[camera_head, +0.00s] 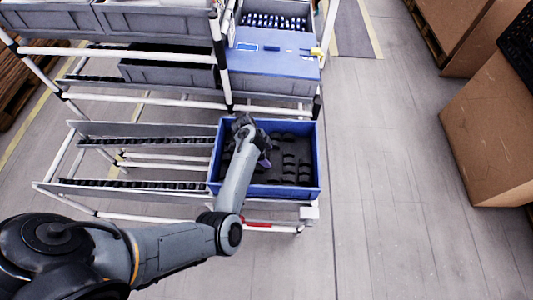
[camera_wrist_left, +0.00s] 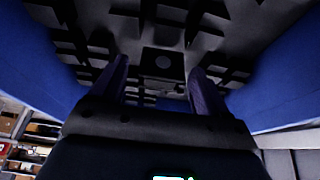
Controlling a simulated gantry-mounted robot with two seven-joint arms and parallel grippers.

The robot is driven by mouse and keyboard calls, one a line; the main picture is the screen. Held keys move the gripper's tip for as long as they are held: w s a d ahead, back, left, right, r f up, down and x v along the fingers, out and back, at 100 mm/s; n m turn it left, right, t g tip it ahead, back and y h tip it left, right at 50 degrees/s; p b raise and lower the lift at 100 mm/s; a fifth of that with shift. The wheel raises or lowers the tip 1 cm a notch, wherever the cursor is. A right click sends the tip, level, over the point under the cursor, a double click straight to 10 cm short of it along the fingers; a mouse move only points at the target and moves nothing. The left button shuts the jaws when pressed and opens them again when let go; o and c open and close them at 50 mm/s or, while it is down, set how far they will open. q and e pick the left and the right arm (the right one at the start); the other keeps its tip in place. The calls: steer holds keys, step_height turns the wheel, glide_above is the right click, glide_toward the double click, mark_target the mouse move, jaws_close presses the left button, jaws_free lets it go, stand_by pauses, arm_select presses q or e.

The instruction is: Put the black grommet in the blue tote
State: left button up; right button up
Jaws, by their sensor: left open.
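The blue tote (camera_head: 315,170) sits on the lower rack shelf, with a black insert (camera_head: 272,180) of several dark shapes inside. Its blue walls also show in the left wrist view (camera_wrist_left: 285,85). My left gripper (camera_head: 264,160) reaches down into the tote from above. In the left wrist view its two fingers (camera_wrist_left: 160,65) are apart, with nothing seen held between them. Beyond them is a dark square block with a round mark (camera_wrist_left: 163,62). I cannot tell the black grommet for sure among these dark shapes. My right gripper is out of view.
A blue surface (camera_head: 270,62) and grey bins (camera_head: 165,72) are on the shelves above the tote. Empty roller rails (camera_head: 140,187) run left of it. Cardboard boxes (camera_head: 495,130) stand at the right, with clear floor between.

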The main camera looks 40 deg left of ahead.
arm_select(q)
steer(key=shift+a+r+p, duration=0.1)
steer(key=shift+r+p, duration=0.25)
steer(key=shift+r, duration=0.25)
steer(key=s+a+r+n+y+p, duration=0.2)
steer(key=s+a+r+p, duration=0.25)
steer(key=s+r, duration=0.4)
steer(key=s+d+r+n, duration=0.3)
steer(key=s+d, duration=0.5)
steer(key=s, duration=0.1)
steer(key=s+d+r+n+y+b, duration=0.1)
steer(key=s+d+r+n, duration=0.2)
steer(key=s+d, duration=0.5)
steer(key=shift+s+d+r+n+t, duration=0.15)
steer(key=shift+s+r+n+t, duration=0.15)
steer(key=shift+s+r+t, duration=0.15)
steer(key=shift+r, duration=0.1)
